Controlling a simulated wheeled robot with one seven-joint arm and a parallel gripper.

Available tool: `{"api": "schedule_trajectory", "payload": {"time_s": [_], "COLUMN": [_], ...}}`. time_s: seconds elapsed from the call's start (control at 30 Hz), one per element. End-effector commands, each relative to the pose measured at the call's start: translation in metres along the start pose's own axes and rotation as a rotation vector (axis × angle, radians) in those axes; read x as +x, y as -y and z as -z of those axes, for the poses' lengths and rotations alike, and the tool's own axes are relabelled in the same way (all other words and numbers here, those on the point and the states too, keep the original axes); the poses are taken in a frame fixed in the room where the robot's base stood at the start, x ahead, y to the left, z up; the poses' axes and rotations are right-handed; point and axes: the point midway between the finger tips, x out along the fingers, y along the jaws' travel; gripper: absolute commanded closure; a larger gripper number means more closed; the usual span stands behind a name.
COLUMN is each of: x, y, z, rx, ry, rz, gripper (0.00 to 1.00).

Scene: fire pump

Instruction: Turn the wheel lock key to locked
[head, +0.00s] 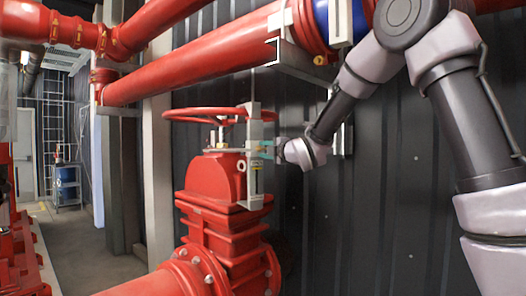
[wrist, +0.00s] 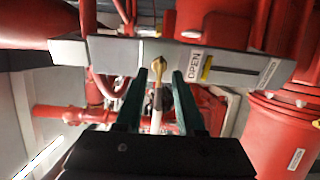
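The red wheel (head: 205,114) sits on top of the red valve in the head view. A grey upright lock bracket (head: 255,165) stands at the wheel's right rim. In the wrist view the lock plate (wrist: 110,54) runs across the picture, with an "OPEN" label. A small brass key (wrist: 158,66) shows at the plate. My gripper (wrist: 160,72) is open, one dark green finger on each side of the key, with gaps visible. In the head view my gripper (head: 267,150) reaches the bracket from the right. The key is too small to tell there.
The red valve body (head: 215,185) stands below the wheel. A large red pipe (head: 195,68) crosses above. Dark corrugated wall (head: 400,215) is behind my arm. A walkway with a small shelf (head: 68,183) lies at the left.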

Motion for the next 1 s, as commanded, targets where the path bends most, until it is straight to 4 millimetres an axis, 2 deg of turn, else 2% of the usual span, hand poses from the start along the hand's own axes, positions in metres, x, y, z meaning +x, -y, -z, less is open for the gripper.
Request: {"api": "schedule_trajectory", "payload": {"time_s": [0.3, 0.43, 0.63, 1.0], "x": [-0.065, -0.083, -0.096, -0.096], "y": [0.0, -0.001, 0.0, 0.001], "z": [-0.001, 0.0, 0.0, 0.0], "rx": [0.0, 0.0, 0.0, 0.0], "ry": [0.001, 0.0, -0.001, 0.0], "rz": [0.0, -0.001, 0.001, 0.001], "gripper": [0.62, 0.62, 0.62, 0.62]}}
